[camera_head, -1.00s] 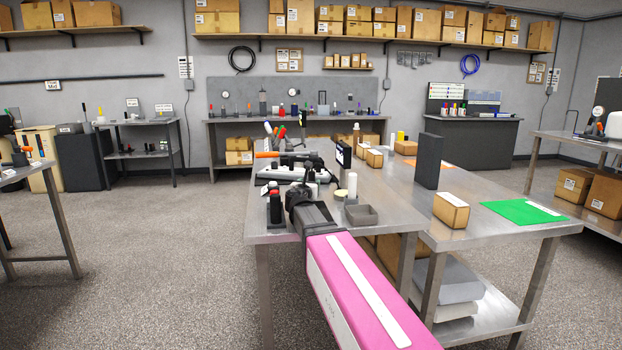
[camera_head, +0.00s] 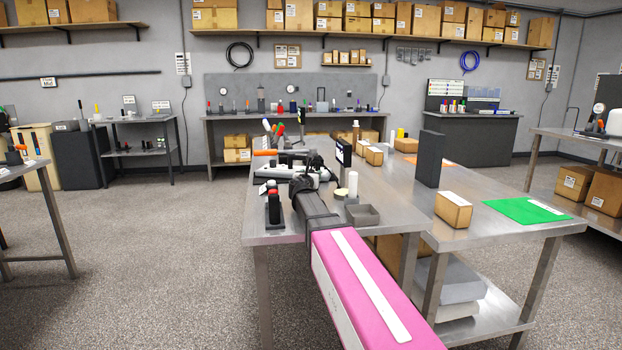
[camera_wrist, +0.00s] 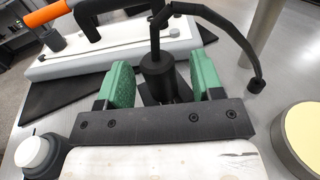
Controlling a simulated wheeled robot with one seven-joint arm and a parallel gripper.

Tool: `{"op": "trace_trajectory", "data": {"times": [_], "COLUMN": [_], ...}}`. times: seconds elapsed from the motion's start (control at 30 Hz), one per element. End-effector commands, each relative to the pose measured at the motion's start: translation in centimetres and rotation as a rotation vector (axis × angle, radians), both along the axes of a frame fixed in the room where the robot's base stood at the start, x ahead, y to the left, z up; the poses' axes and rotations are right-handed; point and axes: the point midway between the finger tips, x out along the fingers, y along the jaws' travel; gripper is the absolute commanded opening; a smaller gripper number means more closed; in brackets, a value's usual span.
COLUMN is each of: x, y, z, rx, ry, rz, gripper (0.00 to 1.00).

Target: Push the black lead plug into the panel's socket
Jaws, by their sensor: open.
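My gripper (camera_wrist: 160,66) has two green fingers standing apart. It also shows in the head view (camera_head: 303,183), low over the near left part of the steel bench. The black lead plug (camera_wrist: 167,85), a stubby cylinder, stands between the fingers, with gaps visible on both sides. Its black lead rises from the top and arches right, ending in a small black tip. In the head view my gripper hides the plug. A small upright black panel (camera_head: 343,152) with a white mark stands beyond my gripper; I cannot make out a socket in it.
A white-based fixture with an orange handle (camera_wrist: 46,14) lies just beyond the fingers. A round tin with a pale yellow top (camera_wrist: 302,138) is at right, a white-capped dark bottle (camera_wrist: 36,152) at left.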

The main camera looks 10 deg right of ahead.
Motion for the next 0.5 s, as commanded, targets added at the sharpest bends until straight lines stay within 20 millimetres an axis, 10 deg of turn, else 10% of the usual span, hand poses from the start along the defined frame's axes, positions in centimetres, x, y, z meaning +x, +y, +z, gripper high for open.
{"op": "trace_trajectory", "data": {"times": [0.3, 0.5], "x": [0.78, 0.77], "y": [-0.32, -0.32], "z": [-0.01, -0.01], "rx": [0.0, 0.001], "ry": [0.0, 0.0], "rz": [0.0, 0.0], "gripper": [0.57, 0.07]}}
